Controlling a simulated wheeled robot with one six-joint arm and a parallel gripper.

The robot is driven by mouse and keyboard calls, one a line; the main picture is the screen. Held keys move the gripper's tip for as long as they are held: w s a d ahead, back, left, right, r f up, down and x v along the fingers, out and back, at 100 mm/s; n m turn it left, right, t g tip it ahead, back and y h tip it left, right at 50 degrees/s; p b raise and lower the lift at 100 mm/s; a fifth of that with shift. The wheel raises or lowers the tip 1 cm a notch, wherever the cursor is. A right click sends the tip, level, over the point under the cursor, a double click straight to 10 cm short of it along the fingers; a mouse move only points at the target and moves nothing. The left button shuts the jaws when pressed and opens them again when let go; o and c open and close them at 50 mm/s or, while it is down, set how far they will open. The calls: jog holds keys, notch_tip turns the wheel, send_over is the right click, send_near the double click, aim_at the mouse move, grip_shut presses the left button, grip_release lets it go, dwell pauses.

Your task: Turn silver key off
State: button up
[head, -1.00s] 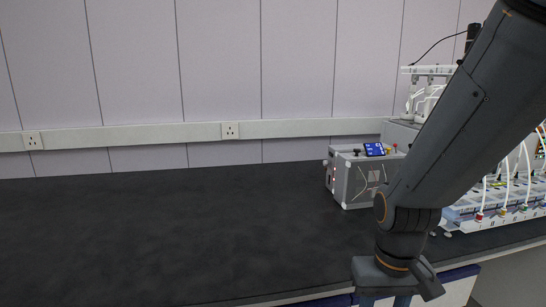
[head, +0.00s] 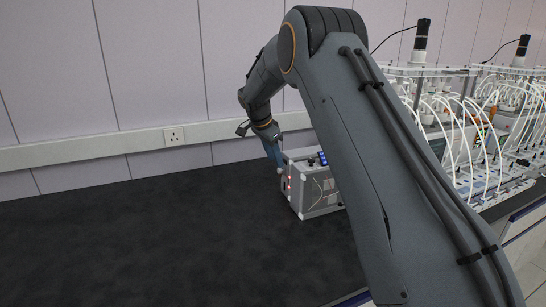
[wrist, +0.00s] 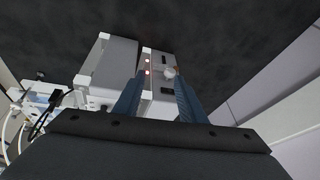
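In the wrist view a small silver knob-like part, which looks like the silver key (wrist: 169,72), sits on the end panel of a grey box. Whether it stands at on or off is too small to tell. My gripper (wrist: 158,84) is open, its two blue fingers apart. The key shows between the fingertips, nearer the right one. Contact cannot be told. In the head view my gripper (head: 274,155) points down beside the left end of the grey control box (head: 317,195). The key cannot be made out there.
Red lights (wrist: 148,72) and a black socket (wrist: 167,90) are near the key. A blue screen (head: 322,158) tops the box. Reactors with white tubes (head: 490,140) stand to the right. The dark bench (head: 150,240) is clear on the left.

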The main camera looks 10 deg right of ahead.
aim_at(278, 170)
jog(key=shift+m, duration=0.3)
jog(key=w+f+p, duration=0.1)
jog(key=w+d+f+p, duration=0.1)
jog(key=f, duration=0.1)
jog(key=w+f+p, duration=0.1)
jog(key=w+f, duration=0.1)
jog(key=shift+d+f, duration=0.1)
jog(key=shift+d, duration=0.1)
jog(key=shift+w+d+f, duration=0.1)
jog(key=shift+d+f, duration=0.15)
jog(key=shift+f, duration=0.3)
grip_shut()
